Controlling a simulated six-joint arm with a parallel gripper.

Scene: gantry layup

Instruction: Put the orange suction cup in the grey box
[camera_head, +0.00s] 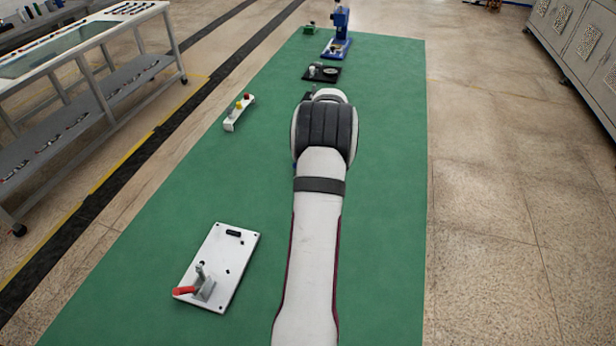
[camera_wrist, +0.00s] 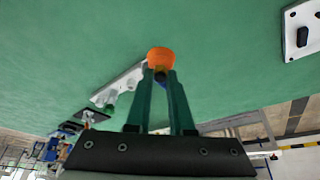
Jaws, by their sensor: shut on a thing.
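In the wrist view, my gripper (camera_wrist: 161,78) has its two green fingers closed on the orange suction cup (camera_wrist: 160,56). The cup sits at the fingertips with its round orange end facing away from the gripper and a dark part between the fingers. Green mat shows around the cup; I cannot tell its height above the mat. In the head view my own arm hides the gripper and the cup. I cannot make out the grey box in either view.
A white plate with a red-handled clamp (camera_head: 207,284) lies on the green mat (camera_head: 390,200) at front left. A white button box (camera_head: 239,113) stands at the left edge. A black tray (camera_head: 322,73) and blue press (camera_head: 339,28) stand far back. The mat's right side is clear.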

